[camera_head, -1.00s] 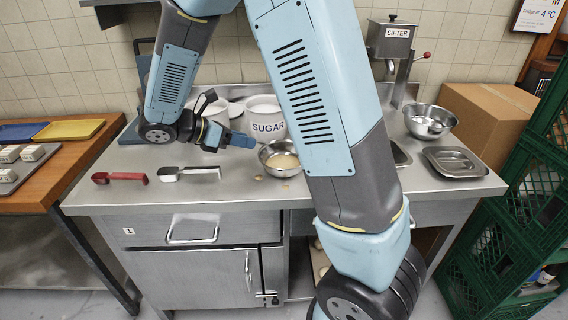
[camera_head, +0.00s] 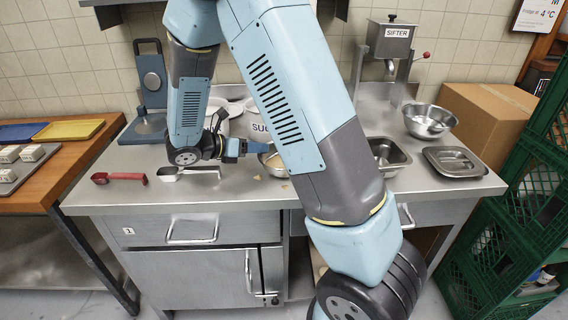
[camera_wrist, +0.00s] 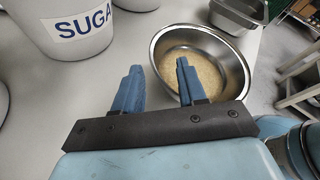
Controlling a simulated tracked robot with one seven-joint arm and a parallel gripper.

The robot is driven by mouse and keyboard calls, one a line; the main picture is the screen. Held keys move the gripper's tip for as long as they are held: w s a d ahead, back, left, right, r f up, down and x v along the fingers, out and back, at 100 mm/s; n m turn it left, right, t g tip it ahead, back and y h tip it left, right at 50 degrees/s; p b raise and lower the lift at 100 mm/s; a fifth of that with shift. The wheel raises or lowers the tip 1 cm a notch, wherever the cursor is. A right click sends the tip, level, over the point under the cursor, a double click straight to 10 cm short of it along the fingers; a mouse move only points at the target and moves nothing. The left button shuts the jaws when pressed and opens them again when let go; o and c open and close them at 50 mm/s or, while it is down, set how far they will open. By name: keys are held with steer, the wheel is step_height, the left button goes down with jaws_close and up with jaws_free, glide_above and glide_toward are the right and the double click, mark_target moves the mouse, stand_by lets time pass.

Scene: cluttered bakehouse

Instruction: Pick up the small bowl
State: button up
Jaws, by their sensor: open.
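The small steel bowl (camera_head: 268,163) holds a pale, grainy content and sits on the steel counter, partly hidden behind my arm in the head view. In the wrist view the bowl (camera_wrist: 234,72) lies just ahead of my gripper (camera_wrist: 157,70). My gripper is open, with two blue fingers apart and nothing held between them. The right finger overlaps the bowl's inside, and the left finger shows over the counter outside it. The near-left rim appears between them; whether they touch it I cannot tell. In the head view my gripper (camera_head: 252,147) is at the bowl's left side.
The white sugar tub (camera_wrist: 70,25) stands left of the bowl. A steel pan (camera_head: 388,155) lies to its right. A larger steel bowl (camera_head: 429,121) and lidded tray (camera_head: 454,161) are farther right.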

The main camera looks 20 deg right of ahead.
steer(key=shift+w+x, duration=0.15)
steer(key=shift+x, duration=1.15)
steer(key=shift+w+x, duration=0.15)
steer(key=shift+x, duration=1.2)
steer(key=shift+r, duration=0.2)
steer(key=shift+c, duration=0.4)
jaws_close()
